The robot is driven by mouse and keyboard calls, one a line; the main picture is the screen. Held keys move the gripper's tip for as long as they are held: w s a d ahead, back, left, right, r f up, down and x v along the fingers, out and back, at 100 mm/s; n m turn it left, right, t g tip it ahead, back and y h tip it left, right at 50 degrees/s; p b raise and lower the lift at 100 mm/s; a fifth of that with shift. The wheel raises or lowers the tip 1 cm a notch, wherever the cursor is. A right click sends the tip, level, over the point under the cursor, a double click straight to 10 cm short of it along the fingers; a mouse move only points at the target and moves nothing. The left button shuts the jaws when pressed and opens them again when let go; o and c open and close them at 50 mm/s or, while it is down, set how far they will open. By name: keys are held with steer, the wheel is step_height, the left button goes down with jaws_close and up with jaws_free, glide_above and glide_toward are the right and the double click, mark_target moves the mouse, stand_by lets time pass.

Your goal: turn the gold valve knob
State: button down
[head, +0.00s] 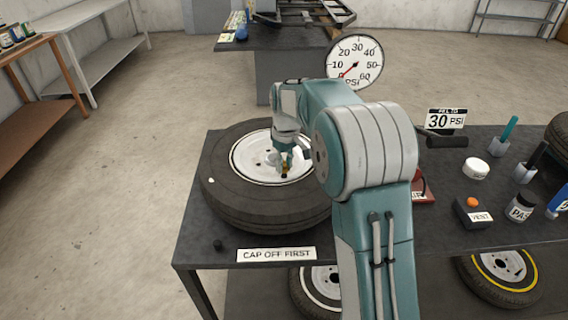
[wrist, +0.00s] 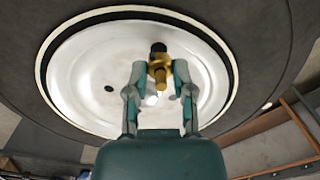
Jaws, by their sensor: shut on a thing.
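The gold valve knob (wrist: 160,74) stands in front of the white wheel face in the wrist view, with a black piece just above it. My gripper (wrist: 160,80) is shut on the gold valve knob, one finger on each side of it. In the head view my gripper (head: 283,160) is over the wheel of the tire (head: 225,200), which lies flat on the dark bench. A bit of the gold valve knob (head: 284,172) shows at the fingertips there; my arm hides part of the tire.
A round gauge (head: 354,62) stands behind my arm. A small black cap (head: 218,245) lies left of the "CAP OFF FIRST" label (head: 276,254).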

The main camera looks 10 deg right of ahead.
mark_target(285, 165)
steer(key=shift+s+f+n, duration=0.15)
steer(key=shift+f+n, duration=0.05)
steer(key=shift+n, duration=0.3)
steer(key=shift+c, duration=2.4)
jaws_free()
steer(key=shift+r, duration=0.1)
step_height(285, 165, up, 12)
steer(key=shift+w+d, duration=0.15)
steer(key=shift+w, duration=0.15)
